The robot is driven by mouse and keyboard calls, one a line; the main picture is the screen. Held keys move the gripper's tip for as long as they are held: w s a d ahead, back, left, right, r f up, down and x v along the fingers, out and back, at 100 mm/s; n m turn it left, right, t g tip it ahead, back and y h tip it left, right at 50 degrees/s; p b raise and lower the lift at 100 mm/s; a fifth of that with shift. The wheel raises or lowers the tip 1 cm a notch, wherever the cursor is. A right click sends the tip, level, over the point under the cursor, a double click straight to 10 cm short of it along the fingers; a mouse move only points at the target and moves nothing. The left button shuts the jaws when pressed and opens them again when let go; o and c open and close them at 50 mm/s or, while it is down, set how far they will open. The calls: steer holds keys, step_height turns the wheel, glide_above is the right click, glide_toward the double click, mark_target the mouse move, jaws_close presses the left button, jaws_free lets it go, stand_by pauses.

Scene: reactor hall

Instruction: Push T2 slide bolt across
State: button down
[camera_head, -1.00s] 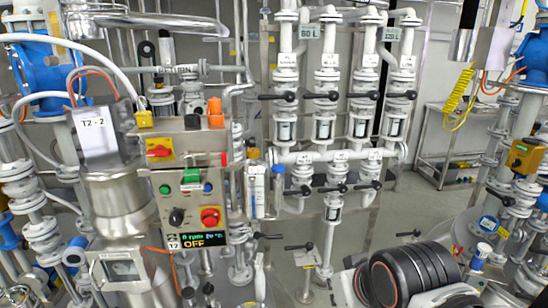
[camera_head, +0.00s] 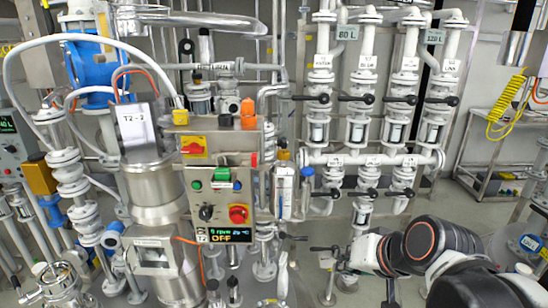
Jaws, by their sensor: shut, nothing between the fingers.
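The T2 control panel (camera_head: 219,197) stands left of centre, with a green button, a black knob, a red stop knob and a display reading OFF. It is mounted beside a steel vessel labelled T2-2 (camera_head: 135,128). I cannot single out the T2 slide bolt with certainty; a small red-ended part (camera_head: 254,159) sticks out at the panel's upper right edge. My gripper (camera_head: 389,291) is at the bottom right, a small dark shape below my arm's pale wrist. It is shut and empty, well to the right of the panel and apart from it.
White pipes with black-handled valves (camera_head: 365,98) fill the wall right of the panel. Lower valve handles (camera_head: 325,249) lie between the panel and my arm. A steel trolley (camera_head: 492,165) stands at the back right, with open floor before it.

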mark_target(254, 161)
steer(key=w+a+r+m+t+y+p, duration=0.2)
steer(key=w+r+m+t+y+p, duration=0.15)
steer(key=w+r+y, duration=0.35)
steer(key=w+a+r+m+t+y+p, duration=0.25)
steer(key=w+r+m, duration=0.2)
steer(key=w, duration=0.35)
steer(key=w+a+n, duration=0.1)
steer(key=w+a, duration=0.6)
steer(key=a, duration=0.3)
steer(key=shift+r+g, duration=0.3)
steer(key=shift+r, duration=0.1)
steer(key=shift+w+a+b, duration=0.1)
steer(key=shift+a+b, duration=0.55)
steer(key=shift+a, duration=1.85)
